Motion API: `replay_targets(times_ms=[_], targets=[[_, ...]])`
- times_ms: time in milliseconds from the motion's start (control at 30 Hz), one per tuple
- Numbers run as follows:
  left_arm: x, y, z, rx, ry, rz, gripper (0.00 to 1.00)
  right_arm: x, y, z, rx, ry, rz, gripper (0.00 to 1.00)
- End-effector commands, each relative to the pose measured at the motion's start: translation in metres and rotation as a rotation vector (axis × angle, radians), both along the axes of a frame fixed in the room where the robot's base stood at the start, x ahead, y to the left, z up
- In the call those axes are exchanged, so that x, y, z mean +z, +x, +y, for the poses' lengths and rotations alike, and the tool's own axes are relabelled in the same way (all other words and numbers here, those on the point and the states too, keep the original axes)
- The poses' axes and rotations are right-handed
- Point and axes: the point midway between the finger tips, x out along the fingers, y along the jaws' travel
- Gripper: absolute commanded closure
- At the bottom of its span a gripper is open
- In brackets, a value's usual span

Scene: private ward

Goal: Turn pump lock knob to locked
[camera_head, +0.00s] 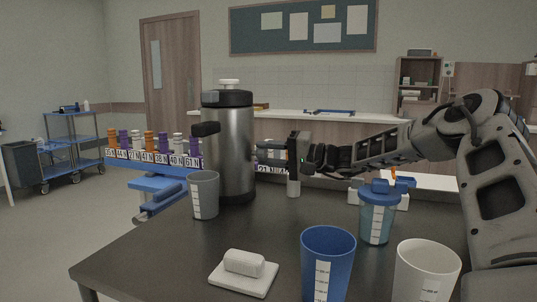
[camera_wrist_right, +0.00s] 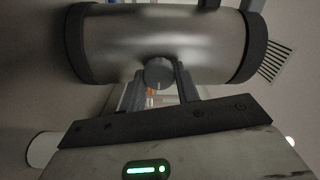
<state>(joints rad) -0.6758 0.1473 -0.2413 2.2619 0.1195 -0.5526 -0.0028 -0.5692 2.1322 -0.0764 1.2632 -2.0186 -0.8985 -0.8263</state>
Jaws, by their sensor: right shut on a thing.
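The pump pot (camera_head: 228,150) is a tall steel cylinder with a black collar and a white top button, upright on the dark table. In the right wrist view the pot (camera_wrist_right: 160,40) lies sideways across the picture. A round grey knob (camera_wrist_right: 158,72) is on its side, between the fingertips of my right gripper (camera_wrist_right: 160,82). The gripper is shut on this knob. In the head view my right gripper (camera_head: 302,150) is right of the pot, and the knob cannot be made out. Its lock position cannot be read. My left gripper is not in view.
On the table (camera_head: 150,262) stand a grey cup (camera_head: 204,195), a blue cup (camera_head: 327,262), a white cup (camera_head: 425,272) and a lidded blue jar (camera_head: 377,215). A white soap dish (camera_head: 244,280) is at the front. A blue rack (camera_head: 150,165) with labelled bottles is behind left.

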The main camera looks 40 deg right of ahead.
Motion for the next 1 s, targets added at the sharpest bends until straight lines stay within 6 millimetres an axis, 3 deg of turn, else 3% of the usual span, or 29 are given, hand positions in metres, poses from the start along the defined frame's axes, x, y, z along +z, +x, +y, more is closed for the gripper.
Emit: replay_targets(times_ms=[67, 100, 167, 533, 1000], targets=[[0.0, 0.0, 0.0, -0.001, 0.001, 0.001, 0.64, -0.002, -0.001, 0.0, 0.001, 0.003, 0.004, 0.91], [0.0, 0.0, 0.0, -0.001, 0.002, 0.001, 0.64, -0.002, -0.001, 0.0, 0.001, 0.003, 0.004, 0.57], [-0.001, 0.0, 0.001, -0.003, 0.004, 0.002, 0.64, -0.002, -0.001, 0.0, 0.001, 0.002, 0.004, 0.47], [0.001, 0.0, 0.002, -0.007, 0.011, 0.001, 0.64, 0.001, -0.006, -0.004, -0.001, 0.002, 0.0, 0.47], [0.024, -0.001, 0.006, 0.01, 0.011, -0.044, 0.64, 0.0, -0.062, -0.032, 0.0, 0.002, 0.001, 0.47]])
